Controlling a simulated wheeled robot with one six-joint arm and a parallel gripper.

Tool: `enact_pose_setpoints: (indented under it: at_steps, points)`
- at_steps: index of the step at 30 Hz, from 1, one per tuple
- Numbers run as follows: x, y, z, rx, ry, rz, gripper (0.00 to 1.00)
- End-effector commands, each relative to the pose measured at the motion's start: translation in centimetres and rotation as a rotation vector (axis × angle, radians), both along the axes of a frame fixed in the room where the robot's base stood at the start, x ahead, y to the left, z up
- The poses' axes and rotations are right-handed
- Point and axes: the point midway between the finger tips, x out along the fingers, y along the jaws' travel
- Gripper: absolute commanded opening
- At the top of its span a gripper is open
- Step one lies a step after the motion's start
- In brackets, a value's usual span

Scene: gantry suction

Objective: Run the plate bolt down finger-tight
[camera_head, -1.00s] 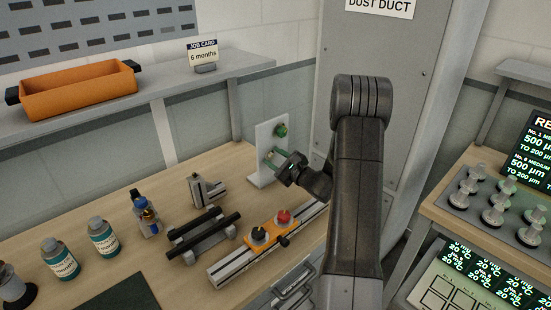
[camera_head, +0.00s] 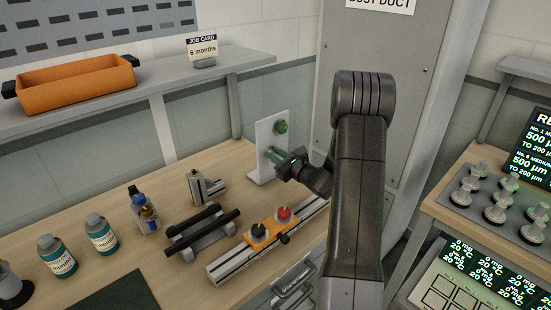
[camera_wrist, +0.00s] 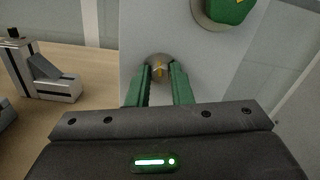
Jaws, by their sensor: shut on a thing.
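A white upright plate (camera_head: 261,170) stands on the bench and fills the middle of the wrist view (camera_wrist: 200,60). The plate bolt (camera_wrist: 159,64) is a small brass-coloured head low on its face, with a round grey-brown ring around it. My gripper (camera_wrist: 160,75) has green fingers closed on the bolt head from both sides, and the fingers partly cover it. In the head view my gripper (camera_head: 273,154) reaches the plate from the right, and the bolt is hidden there. How far the bolt stands out cannot be told.
A green knob (camera_head: 281,127) sits above the bolt on the plate, close to my fingers. A grey angled bracket (camera_head: 206,188), a rail with an orange carriage (camera_head: 262,236), black bars (camera_head: 203,231) and several bottles share the bench. A grey duct cabinet (camera_head: 400,70) stands behind my arm.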

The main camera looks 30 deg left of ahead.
Motion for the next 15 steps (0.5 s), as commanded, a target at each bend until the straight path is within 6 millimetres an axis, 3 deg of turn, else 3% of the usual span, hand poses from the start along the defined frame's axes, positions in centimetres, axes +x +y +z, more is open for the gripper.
enact_pose_setpoints:
  at_steps: [15]
  points:
    - [0.05, -0.04, -0.07, 0.151, 0.367, 0.000, 0.00]
